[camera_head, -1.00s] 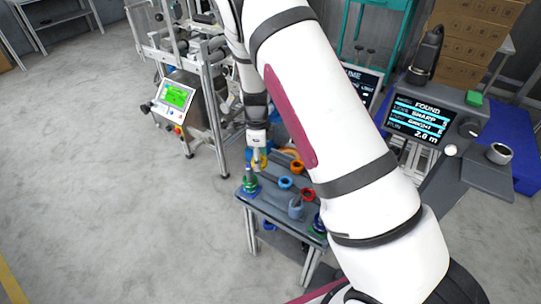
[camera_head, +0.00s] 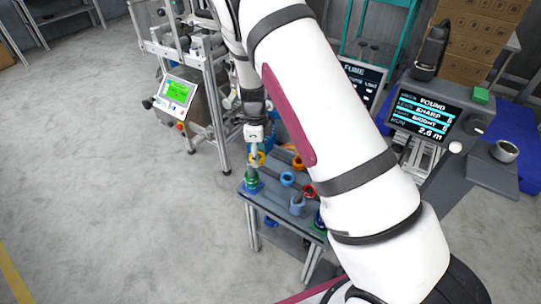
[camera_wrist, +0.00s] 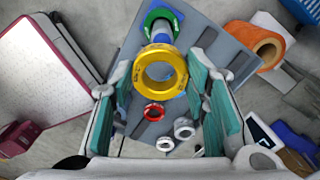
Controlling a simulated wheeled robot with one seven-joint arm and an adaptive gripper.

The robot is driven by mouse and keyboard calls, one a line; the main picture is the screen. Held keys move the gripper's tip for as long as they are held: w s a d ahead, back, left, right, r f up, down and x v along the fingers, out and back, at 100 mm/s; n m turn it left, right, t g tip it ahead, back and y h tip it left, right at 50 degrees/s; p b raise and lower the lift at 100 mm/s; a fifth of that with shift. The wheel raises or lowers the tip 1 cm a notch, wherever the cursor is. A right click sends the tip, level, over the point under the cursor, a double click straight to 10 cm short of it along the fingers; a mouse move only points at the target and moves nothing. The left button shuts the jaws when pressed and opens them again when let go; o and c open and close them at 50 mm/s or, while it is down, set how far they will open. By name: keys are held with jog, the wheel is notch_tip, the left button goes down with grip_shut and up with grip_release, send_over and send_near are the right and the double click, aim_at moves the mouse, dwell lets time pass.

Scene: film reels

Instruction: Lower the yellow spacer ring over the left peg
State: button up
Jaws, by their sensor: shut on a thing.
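My gripper (camera_wrist: 162,72) is shut on the yellow spacer ring (camera_wrist: 160,85), with its teal finger pads on either side. The ring is above the small table, and its hole shows grey surface below. A green ring (camera_wrist: 178,18) sits around the peg low down. In the head view the yellow ring (camera_head: 258,159) hangs under my gripper (camera_head: 255,150), above the green ring (camera_head: 251,181) at the table's left corner.
The table (camera_head: 270,204) also bears an orange ring (camera_head: 298,163), a blue ring (camera_head: 287,179) and a blue-grey piece (camera_head: 297,206). My arm hides its right part. A machine with a green screen (camera_head: 178,92) stands behind left. Bare floor lies left.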

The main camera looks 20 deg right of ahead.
jog(key=shift+w+a, duration=0.2)
jog(key=shift+a, duration=0.15)
jog(key=shift+w+a, duration=0.1)
jog(key=shift+a, duration=0.05)
jog(key=shift+w+a, duration=0.2)
jog(key=shift+a, duration=0.05)
jog(key=shift+w+a, duration=0.1)
jog(key=shift+a, duration=0.15)
jog(key=shift+f+b, duration=0.55)
jog(key=shift+f, duration=0.3)
dwell(0.5)
jog(key=shift+f, duration=0.1)
jog(key=shift+f, duration=0.3)
jog(key=shift+a, duration=0.1)
jog(key=shift+f+b, duration=0.45)
